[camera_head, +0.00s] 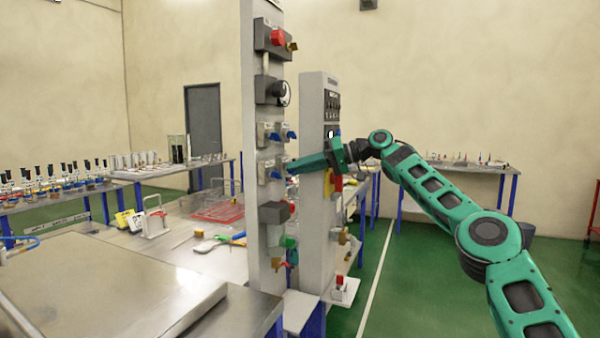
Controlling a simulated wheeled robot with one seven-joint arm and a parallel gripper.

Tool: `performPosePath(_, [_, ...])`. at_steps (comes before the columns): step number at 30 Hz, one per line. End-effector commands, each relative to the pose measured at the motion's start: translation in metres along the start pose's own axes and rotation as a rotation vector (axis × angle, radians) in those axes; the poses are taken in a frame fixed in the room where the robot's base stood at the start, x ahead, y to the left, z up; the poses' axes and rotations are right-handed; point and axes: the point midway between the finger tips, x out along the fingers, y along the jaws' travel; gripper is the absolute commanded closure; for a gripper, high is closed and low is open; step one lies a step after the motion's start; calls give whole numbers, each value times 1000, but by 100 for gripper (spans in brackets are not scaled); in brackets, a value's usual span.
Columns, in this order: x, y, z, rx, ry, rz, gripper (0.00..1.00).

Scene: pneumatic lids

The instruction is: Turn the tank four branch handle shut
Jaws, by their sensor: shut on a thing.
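A grey upright panel (255,228) carries rows of small valves with blue handles. My gripper (292,168) reaches in from the right at mid height, with its fingers shut on a blue branch handle at the panel's right edge. The fingers hide most of that handle, so its angle cannot be told. Another blue handle (275,176) shows just left of the fingertips. Two more blue handles, a left one (272,136) and a right one (291,135), sit in the row above. The labels are too small to read, so which one is tank four cannot be told.
Above the valves are a red knob (278,37) and a round black gauge-like part (281,91). Below are a dark box (273,212) and a green part (288,242). A second grey panel (311,225) stands close behind my gripper. A steel worktop (100,285) is at front left.

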Motion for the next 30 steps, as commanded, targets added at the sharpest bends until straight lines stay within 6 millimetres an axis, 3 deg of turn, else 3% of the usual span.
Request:
performPosePath(21, [-4,6,-3,71,13,-19,100])
performPosePath(22, [-4,6,-3,71,13,-19,78])
performPosePath(30, [-2,4,-2,67,6,-22,77])
